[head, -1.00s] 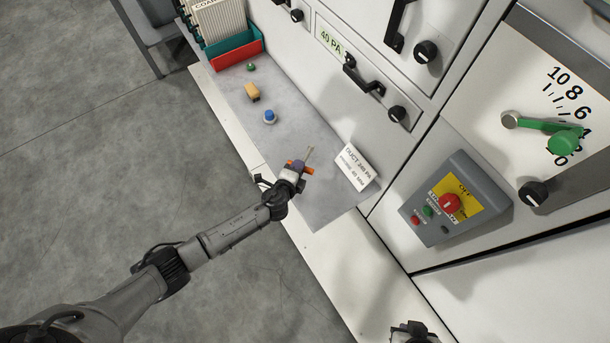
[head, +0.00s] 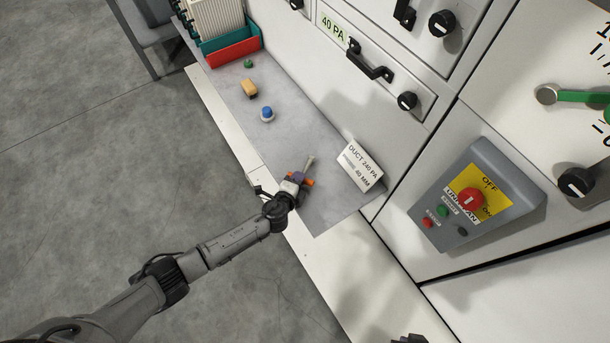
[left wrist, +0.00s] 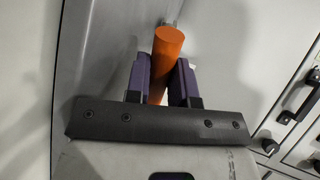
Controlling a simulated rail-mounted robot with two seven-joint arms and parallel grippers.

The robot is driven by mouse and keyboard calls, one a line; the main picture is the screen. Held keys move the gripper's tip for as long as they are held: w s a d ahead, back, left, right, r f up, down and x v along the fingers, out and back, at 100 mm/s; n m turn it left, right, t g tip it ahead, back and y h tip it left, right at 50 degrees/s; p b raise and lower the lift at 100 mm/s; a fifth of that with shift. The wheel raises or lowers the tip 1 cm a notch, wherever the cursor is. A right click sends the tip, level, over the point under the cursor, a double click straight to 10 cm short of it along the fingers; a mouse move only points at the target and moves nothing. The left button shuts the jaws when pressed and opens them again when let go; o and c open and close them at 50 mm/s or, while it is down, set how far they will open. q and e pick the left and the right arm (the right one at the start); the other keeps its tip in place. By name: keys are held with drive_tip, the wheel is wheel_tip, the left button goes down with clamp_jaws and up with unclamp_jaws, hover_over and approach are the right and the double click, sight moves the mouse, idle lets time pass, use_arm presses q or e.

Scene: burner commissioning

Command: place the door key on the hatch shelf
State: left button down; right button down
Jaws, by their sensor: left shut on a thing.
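The door key shows in the head view as an orange handle (head: 307,182) with a pale shaft (head: 309,163) pointing away from my arm, toward the cabinet. My left gripper (head: 298,178) is shut on the handle, over the near part of the grey-topped shelf (head: 325,212). I cannot tell whether the key touches the surface. In the left wrist view the orange handle (left wrist: 165,55) stands between the two purple fingers (left wrist: 162,82), and most of the shaft is hidden behind it. I cannot make out which surface is the hatch shelf.
A white duct sign (head: 360,167) stands right of the key. A red-and-teal file holder (head: 232,51) is at the far end. A switch box (head: 475,200) juts out at right.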

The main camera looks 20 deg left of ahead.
use_arm(q)
drive_tip(key=c, duration=1.1)
unclamp_jaws()
drive_tip(key=shift+c, duration=0.2)
drive_tip(key=shift+s+r, duration=0.15)
drive_tip(key=shift+r, duration=0.05)
drive_tip(key=p+v, duration=0.3)
drive_tip(key=v, duration=0.2)
drive_tip(key=shift+s+r, duration=0.1)
drive_tip(key=shift+s, duration=0.25)
drive_tip(key=shift+p+v, duration=0.6)
drive_tip(key=shift+v, duration=0.35)
